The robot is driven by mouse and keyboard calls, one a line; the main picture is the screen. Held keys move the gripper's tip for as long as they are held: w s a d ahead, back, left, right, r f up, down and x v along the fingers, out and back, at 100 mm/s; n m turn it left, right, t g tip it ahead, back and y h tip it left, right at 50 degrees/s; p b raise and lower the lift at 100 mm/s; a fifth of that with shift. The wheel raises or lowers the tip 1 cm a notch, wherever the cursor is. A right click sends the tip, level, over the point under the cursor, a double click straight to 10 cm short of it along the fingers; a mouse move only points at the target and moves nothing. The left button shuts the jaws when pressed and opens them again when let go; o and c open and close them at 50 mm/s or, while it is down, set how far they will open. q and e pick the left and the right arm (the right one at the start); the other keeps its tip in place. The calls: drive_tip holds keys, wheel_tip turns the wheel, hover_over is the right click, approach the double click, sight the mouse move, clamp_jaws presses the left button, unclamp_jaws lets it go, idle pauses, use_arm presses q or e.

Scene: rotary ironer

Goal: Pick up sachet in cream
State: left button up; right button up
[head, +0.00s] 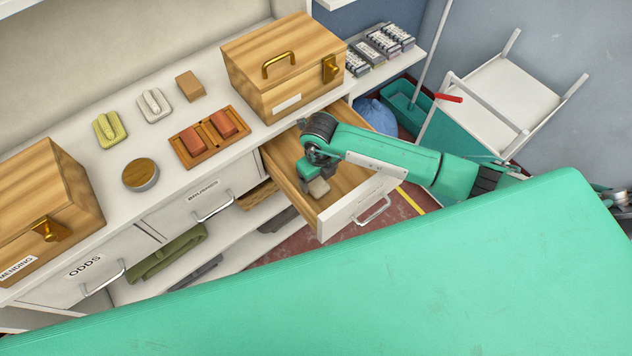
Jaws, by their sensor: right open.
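A small greyish-cream sachet (318,188) lies in the open drawer (345,205), near its front left part. My right arm reaches in from the right over the drawer. My right gripper (309,173) points down into the drawer, close to the sachet. It is open, and its dark fingers are partly hidden by the wrist. I cannot tell whether a finger touches the sachet. My left gripper is not in view.
A wooden box with a brass handle (285,70) stands on the white counter behind the drawer. The drawer's walls and front surround my gripper. A big teal surface (400,270) fills the foreground.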

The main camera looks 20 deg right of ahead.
sight(318, 184)
drive_tip(key=shift+a+f+p, duration=0.1)
drive_tip(key=shift+f+p, duration=0.25)
drive_tip(key=shift+f, duration=1.5)
drive_tip(key=c, duration=1.1)
drive_tip(key=shift+o, duration=0.2)
drive_tip(key=shift+r, duration=0.1)
